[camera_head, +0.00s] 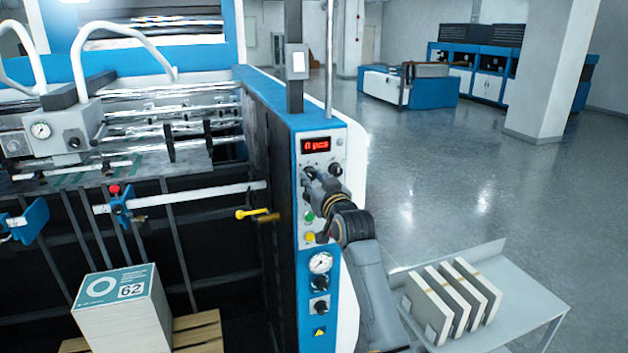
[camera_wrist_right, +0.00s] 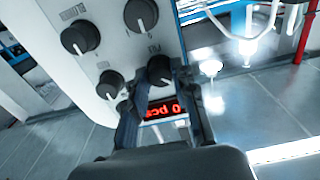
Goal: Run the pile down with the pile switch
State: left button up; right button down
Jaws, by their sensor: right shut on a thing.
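My right gripper (camera_head: 318,182) is at the control panel (camera_head: 308,262) of the blue and white machine. In the right wrist view the gripper (camera_wrist_right: 161,82) has its fingers on either side of a black knob (camera_wrist_right: 160,68), the pile switch, under lettering that seems to read PILE, and is shut on it. The fingers partly hide the knob. The red display (camera_head: 316,145) above the gripper reads 0 pcs; it also shows between the fingers in the wrist view (camera_wrist_right: 163,108). The pile (camera_head: 125,315), a white stack with a teal top marked 62, stands on a wooden pallet (camera_head: 198,333). My left gripper is out of view.
Other black knobs (camera_wrist_right: 80,38) sit close by on the panel. A side table (camera_head: 530,310) with several upright blocks (camera_head: 455,300) stands at the right.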

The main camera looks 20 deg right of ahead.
jog(key=m, duration=0.4)
jog(key=shift+m, duration=2.4)
jog(key=c, duration=1.1)
grip_release()
jog(key=shift+o, duration=0.2)
jog(key=shift+s, duration=0.15)
